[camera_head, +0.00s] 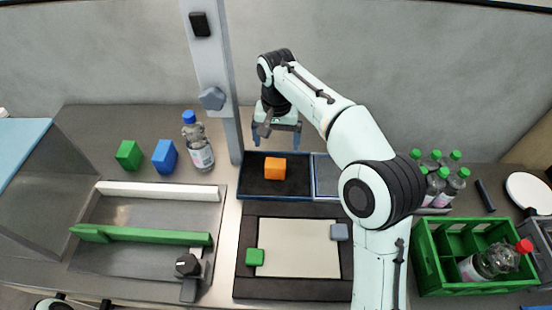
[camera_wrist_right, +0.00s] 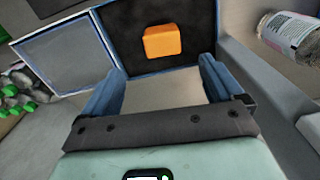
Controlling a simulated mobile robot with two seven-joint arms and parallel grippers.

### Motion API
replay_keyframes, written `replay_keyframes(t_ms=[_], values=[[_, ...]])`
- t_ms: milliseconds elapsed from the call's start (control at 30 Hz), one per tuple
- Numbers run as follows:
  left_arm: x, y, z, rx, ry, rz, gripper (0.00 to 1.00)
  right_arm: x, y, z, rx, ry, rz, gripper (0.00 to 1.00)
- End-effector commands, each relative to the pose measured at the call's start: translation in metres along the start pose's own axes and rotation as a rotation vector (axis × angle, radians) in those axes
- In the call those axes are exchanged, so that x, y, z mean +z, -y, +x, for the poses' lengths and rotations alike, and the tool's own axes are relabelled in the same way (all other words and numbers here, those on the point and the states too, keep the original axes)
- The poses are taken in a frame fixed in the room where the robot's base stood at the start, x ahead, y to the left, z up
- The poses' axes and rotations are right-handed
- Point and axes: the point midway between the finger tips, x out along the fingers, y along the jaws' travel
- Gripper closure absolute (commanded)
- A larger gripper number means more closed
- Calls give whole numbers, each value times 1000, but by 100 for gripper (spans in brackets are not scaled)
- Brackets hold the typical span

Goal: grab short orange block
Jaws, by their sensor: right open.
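The short orange block (camera_head: 275,168) sits in a dark-lined tray with a blue rim (camera_head: 268,197). In the right wrist view the orange block (camera_wrist_right: 162,40) shows ahead of the fingers, near the middle of the dark tray floor. My right gripper (camera_head: 275,137) is open and empty, above and behind the tray in the head view. In the right wrist view its two blue fingers (camera_wrist_right: 160,85) stand wide apart, and the block lies beyond their tips, untouched. My left gripper is not in view; only a bit of a pale part shows at the bottom left edge.
A grey post (camera_head: 213,75) rises just left of my right gripper. A bottle with a blue cap (camera_head: 197,145), a green block (camera_head: 129,154) and a blue block (camera_head: 165,157) stand further left. A second, grey-floored tray (camera_head: 326,175) adjoins on the right. A green crate (camera_head: 440,285) stands at far right.

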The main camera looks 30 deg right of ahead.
Motion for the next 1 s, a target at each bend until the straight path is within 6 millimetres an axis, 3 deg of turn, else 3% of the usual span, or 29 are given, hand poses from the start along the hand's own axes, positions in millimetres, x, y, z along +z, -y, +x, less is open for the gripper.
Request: replay_keyframes(t_ms=[300, 567, 833, 1000], values=[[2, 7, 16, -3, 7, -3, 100, 1, -1, 62, 4, 5, 1, 6], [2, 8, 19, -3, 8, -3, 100, 0, 0, 82, 2, 2, 1, 6], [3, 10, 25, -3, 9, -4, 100, -1, 4, 120, 3, 3, 0, 6], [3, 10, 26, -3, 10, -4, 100, -2, 4, 129, 0, 1, 0, 6]])
